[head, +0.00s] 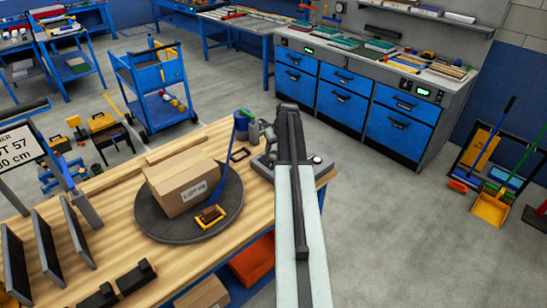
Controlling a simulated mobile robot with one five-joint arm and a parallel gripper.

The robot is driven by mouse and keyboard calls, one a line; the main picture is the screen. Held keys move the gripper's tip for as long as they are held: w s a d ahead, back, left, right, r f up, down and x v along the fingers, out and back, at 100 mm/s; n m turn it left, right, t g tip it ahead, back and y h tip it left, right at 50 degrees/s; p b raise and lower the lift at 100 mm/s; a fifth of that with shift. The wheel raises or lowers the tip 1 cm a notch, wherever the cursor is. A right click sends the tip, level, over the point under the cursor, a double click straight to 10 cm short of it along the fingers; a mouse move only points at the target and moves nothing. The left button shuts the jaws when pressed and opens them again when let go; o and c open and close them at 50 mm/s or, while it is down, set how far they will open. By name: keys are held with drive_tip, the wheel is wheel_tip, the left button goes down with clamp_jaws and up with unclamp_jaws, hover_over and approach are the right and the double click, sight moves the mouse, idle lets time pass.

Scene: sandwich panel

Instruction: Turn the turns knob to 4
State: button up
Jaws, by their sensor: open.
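A low grey device (264,168) sits at the right corner of the wooden workbench, partly hidden behind my arm. A small pale round part (317,160) shows on its right side; it may be a knob, but no marking or number can be read. My arm reaches up from the bottom across the picture. My gripper (287,108) is at its dark far end, seen from behind, and open; its fingertips are hard to make out. Nothing is seen held. I cannot tell how far the gripper is from the device, and no knob labelled turns is legible.
A cardboard box (182,182) and a yellow tape dispenser (209,216) rest on a dark round turntable (160,228). A green-and-blue item (242,124) stands near the device. Blue cabinets (345,98) with green displays stand behind.

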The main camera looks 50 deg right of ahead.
sight(273, 156)
drive_tip(key=b+x, duration=0.4)
drive_tip(key=x, duration=0.2)
drive_tip(key=shift+s+d+f+b, duration=0.15)
drive_tip(key=shift+b, duration=0.25)
clamp_jaws()
drive_tip(key=shift+m, duration=0.3)
drive_tip(key=m, duration=0.2)
drive_tip(key=m+g+h, duration=0.1)
drive_tip(key=m+h, duration=0.1)
drive_tip(key=m, duration=0.1)
drive_tip(key=shift+a+m+g, duration=0.25)
drive_tip(key=shift+m+g, duration=0.05)
drive_tip(key=m+g, duration=0.1)
drive_tip(key=m, duration=0.4)
drive_tip(key=shift+w+m+g+h, duration=0.25)
drive_tip(key=shift+m+g+h, duration=0.05)
drive_tip(key=shift+g+h, duration=0.1)
drive_tip(key=shift+m, duration=0.3)
